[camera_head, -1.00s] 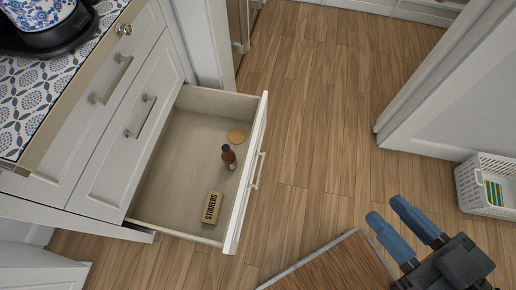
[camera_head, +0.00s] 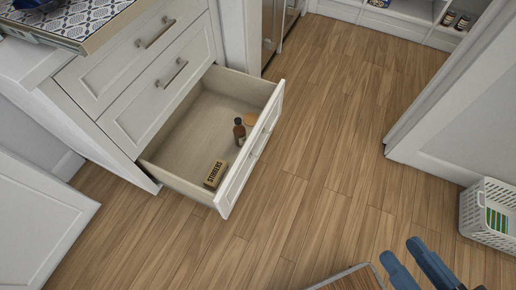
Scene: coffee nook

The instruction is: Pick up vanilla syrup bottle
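A small dark brown bottle (camera_head: 239,132) with a pale label stands inside the open bottom drawer (camera_head: 188,137), close to the drawer front. I cannot read its label. My gripper (camera_head: 406,260) is at the lower right, over the floor and well apart from the drawer. Its two blue fingers are spread with a gap between them, and nothing shows in the gap.
A box marked STIRRERS (camera_head: 215,174) and a round tan disc (camera_head: 251,119) share the drawer. A white basket (camera_head: 489,213) stands on the floor at right, near a white wall edge (camera_head: 430,160). Wooden floor (camera_head: 330,150) is clear beside the drawer.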

